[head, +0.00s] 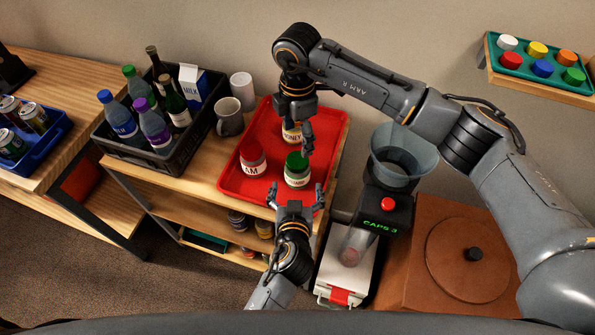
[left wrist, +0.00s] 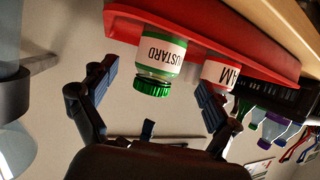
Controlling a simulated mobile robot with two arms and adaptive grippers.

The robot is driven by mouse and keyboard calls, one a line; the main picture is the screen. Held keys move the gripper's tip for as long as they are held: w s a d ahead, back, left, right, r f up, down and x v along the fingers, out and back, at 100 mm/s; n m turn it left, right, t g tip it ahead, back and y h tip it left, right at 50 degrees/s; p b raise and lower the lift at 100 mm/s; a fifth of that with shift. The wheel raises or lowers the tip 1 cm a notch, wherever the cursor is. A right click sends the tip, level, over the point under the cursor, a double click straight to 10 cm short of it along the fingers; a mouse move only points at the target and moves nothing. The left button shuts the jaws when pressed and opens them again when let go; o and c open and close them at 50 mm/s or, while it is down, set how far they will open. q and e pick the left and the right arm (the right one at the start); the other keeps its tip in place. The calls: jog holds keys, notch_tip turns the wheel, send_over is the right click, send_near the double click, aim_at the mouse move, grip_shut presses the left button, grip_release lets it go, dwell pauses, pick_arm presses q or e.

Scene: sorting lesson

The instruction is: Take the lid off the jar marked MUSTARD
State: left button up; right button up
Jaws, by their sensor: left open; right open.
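The MUSTARD jar (head: 297,178) stands upright on the red tray (head: 235,186) with its green lid (head: 296,161) on. In the left wrist view the jar (left wrist: 160,52) appears upside down, its green lid (left wrist: 152,88) toward the camera. My left gripper (head: 296,191) is open and empty in front of the jar; its fingers show to either side of it in the left wrist view. My right gripper (head: 299,134) is open above the back of the tray, near the HONEY jar (head: 291,135), which it partly hides. The JAM jar (head: 253,165) with a red lid stands left of the mustard.
A black crate (head: 178,147) of bottles and a grey mug (head: 229,122) are left of the tray. A machine reading CAPS 3 (head: 383,210) with a clear funnel (head: 402,158) stands to the right. A shelf tray (head: 517,75) holds coloured caps at the upper right.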

aim_at(297, 159)
pick_arm(q)
jog(key=x, duration=0.7)
jog(key=shift+w+f, duration=0.1)
jog(key=shift+w, duration=0.05)
jog(key=shift+c, duration=0.2)
jog(key=c, duration=1.8)
grip_shut()
pick_arm(e)
jog(key=m, duration=0.4)
jog(key=shift+a, duration=0.1)
jog(key=shift+f+m, duration=0.3)
jog(key=shift+f, duration=0.05)
notch_tip(297, 159, down, 7)
jog(key=shift+f, duration=0.15)
